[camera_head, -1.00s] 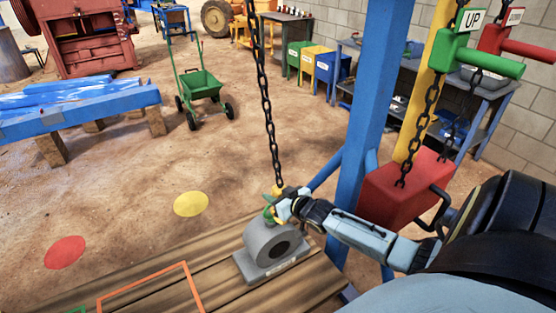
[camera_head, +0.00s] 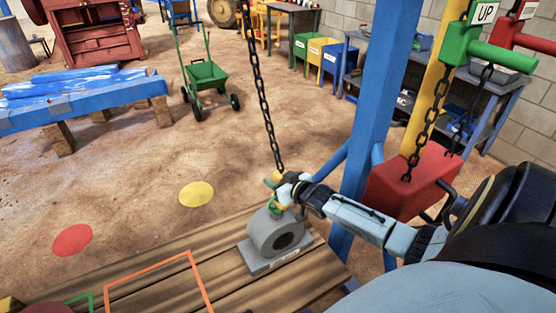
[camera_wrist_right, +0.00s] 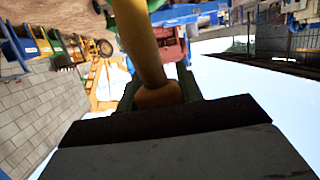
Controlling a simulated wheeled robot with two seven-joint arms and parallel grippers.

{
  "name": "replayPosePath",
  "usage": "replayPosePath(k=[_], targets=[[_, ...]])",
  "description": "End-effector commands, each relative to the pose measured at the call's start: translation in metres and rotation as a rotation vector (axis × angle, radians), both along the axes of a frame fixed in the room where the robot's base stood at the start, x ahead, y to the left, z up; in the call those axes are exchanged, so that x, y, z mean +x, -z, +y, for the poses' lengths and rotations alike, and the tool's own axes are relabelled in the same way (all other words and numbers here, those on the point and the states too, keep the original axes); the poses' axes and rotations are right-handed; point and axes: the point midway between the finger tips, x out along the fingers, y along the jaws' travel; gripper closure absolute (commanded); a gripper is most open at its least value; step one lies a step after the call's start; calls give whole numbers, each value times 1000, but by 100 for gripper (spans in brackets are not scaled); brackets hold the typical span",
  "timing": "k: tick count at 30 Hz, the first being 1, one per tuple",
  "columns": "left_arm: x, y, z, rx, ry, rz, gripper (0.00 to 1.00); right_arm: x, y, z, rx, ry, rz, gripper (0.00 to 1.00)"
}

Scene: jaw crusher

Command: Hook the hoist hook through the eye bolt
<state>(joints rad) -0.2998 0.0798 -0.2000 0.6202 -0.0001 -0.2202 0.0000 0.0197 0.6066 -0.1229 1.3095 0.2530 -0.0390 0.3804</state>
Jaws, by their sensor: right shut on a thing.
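The grey bearing block (camera_head: 277,240) stands on the wooden deck, with a green eye bolt (camera_head: 274,207) on its top. The black hoist chain (camera_head: 262,95) hangs down to the yellow hoist hook (camera_head: 281,198), just at the eye bolt. My right gripper (camera_head: 283,184) is shut on the hook, directly above the block. In the right wrist view, a yellow-orange rod-like part of the hook (camera_wrist_right: 143,45) runs between the fingers. My gripper hides part of the hook, so I cannot tell whether its tip is through the eye. My left gripper is not in view.
The blue post (camera_head: 369,100) and red box (camera_head: 407,187) stand right of the block. Green UP (camera_head: 500,55) and red handles hang at the upper right. An orange outline (camera_head: 200,283) marks the deck's left part. Open dirt floor lies beyond, with a green cart (camera_head: 206,76).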

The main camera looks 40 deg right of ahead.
Motion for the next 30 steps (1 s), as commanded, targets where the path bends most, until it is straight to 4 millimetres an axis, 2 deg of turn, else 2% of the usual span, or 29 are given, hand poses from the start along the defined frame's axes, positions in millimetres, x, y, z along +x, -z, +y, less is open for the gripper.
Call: replayPosePath(k=[11, 21, 30], targets=[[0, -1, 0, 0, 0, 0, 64, 3, -5, -1, -1, 0, -8, 100], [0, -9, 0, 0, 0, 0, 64, 11, -18, -2, -2, 0, -10, 100], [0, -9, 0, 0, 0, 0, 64, 11, -18, -2, -2, 0, -9, 100]])
